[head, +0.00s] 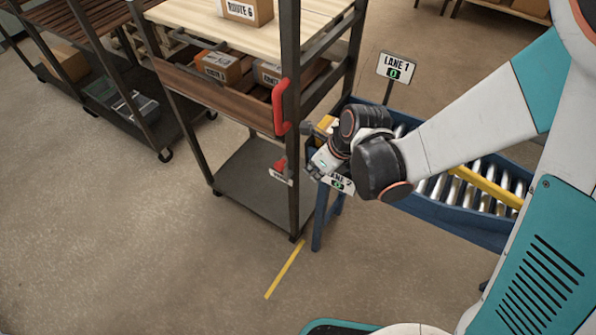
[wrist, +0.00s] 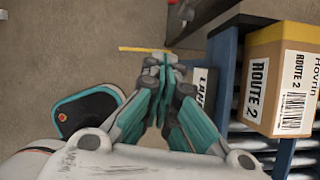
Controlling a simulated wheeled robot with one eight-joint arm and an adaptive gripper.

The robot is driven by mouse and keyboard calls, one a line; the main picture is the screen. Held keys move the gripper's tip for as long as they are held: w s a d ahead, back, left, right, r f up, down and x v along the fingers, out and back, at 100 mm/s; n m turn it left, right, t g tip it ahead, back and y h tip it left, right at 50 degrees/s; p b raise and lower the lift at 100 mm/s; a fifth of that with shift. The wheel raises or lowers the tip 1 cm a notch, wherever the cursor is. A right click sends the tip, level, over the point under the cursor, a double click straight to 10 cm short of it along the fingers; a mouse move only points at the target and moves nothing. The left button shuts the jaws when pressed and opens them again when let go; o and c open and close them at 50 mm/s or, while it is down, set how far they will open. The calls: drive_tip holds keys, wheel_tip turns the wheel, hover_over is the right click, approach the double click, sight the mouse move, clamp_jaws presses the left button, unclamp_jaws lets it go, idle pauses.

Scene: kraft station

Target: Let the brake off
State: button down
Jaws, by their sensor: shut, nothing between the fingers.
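The cart (head: 294,200) has dark posts, wooden shelves and a grey bottom deck. A small red lever (head: 281,165) sits low on its near post, above a small white label (head: 281,178) too small to read. This is likely the brake. A larger red handle (head: 280,107) is higher on the same post. My gripper (head: 316,170) is shut and empty, to the right of the small red lever and apart from it. In the wrist view the closed fingers (wrist: 164,62) point toward the cart's edge, where a bit of red (wrist: 172,3) shows at the top.
A blue roller conveyor (head: 440,222) stands right of the cart, under my arm, with LANE 1 (head: 397,66) and LANE 2 signs. A ROUTE 2 box (wrist: 283,80) lies on it. A yellow floor line (head: 284,270) and clear floor are in front. Another rack (head: 95,100) stands left.

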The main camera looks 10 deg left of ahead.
sight(286, 168)
drive_tip(key=w+a+f+b, duration=0.3)
drive_tip(key=a+f+b, duration=0.2)
drive_tip(key=f, duration=0.3)
drive_tip(key=shift+w+a+f, duration=0.2)
drive_tip(key=shift+w+a, duration=0.2)
drive_tip(key=shift+a, duration=0.5)
drive_tip(key=shift+w, duration=0.1)
